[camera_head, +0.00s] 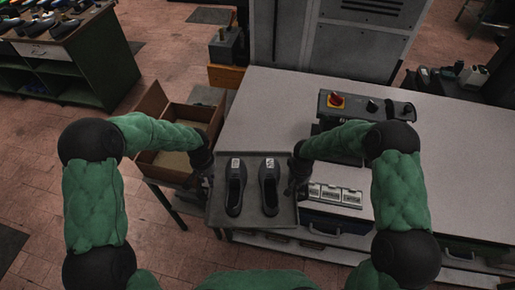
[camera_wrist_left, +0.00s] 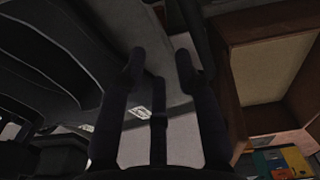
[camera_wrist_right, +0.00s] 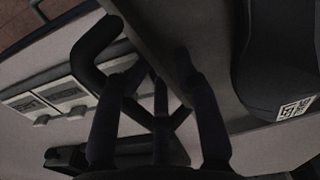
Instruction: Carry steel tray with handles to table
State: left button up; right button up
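The grey steel tray (camera_head: 252,168) lies over the near left corner of the bench, with two dark shoes (camera_head: 235,187) (camera_head: 269,187) side by side on it. I cannot tell whether it is raised. My right gripper (camera_head: 294,174) is at its right side; in the right wrist view a dark curved handle (camera_wrist_right: 92,42) runs behind my fingers (camera_wrist_right: 158,72), beside the tray's underside or side (camera_wrist_right: 195,75). My left gripper (camera_head: 207,168) is at its left side. In the left wrist view its fingers (camera_wrist_left: 160,68) stand apart before a grey surface; the left handle is not clear.
An open brown box (camera_head: 178,135) stands on a stand close left of the tray. The bench top (camera_head: 270,110) is clear behind the tray and at far right.

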notch_tip(320, 180, up, 6)
jog(key=shift+f, duration=0.2)
jog(key=shift+w+r, duration=0.1)
jog(key=shift+r, duration=0.55)
